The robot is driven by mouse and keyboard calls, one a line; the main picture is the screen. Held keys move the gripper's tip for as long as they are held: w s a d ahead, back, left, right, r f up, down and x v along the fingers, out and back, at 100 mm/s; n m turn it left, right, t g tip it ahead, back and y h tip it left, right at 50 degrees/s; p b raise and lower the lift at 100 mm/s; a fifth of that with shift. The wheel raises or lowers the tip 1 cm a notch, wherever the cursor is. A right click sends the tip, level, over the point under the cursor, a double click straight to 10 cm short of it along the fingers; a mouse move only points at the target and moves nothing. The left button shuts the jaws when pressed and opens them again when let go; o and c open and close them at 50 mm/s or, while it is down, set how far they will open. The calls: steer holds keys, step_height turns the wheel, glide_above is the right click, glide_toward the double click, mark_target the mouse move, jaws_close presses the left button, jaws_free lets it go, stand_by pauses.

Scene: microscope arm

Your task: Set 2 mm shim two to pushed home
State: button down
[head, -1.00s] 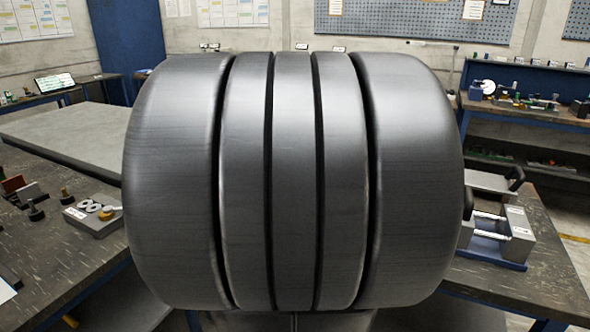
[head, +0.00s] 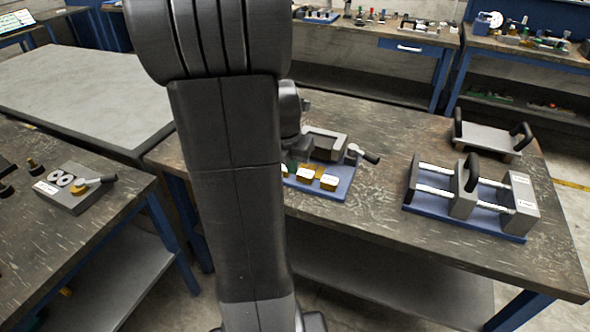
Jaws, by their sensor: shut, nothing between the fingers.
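Small brass-yellow blocks with white labels sit on a blue base plate (head: 341,186) on the right bench. One is the front right block (head: 328,182), and another is beside it to the left (head: 305,173). The labels are too small to read, so I cannot tell which, if any, is 2 mm shim two. A grey fixture (head: 326,146) with a dark handle stands behind them. My arm covers the left part of this plate. My gripper is hidden behind the arm, and its fingers do not show.
A two-rod slide fixture (head: 463,198) on a blue base stands to the right. A grey tray with black handles (head: 487,138) is behind it. A grey block with round discs (head: 75,187) is on the left bench. The right bench's front is mostly bare.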

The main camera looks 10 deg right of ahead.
mark_target(306, 176)
stand_by(0.3)
steer(key=b+x, duration=0.1)
steer(key=x, duration=0.9)
steer(key=shift+s+f, duration=0.1)
steer(key=shift+s, duration=0.05)
steer(key=w+d, duration=0.1)
steer(key=w+p, duration=0.1)
steer(key=shift+w+d, duration=0.6)
steer(key=shift+w, duration=0.15)
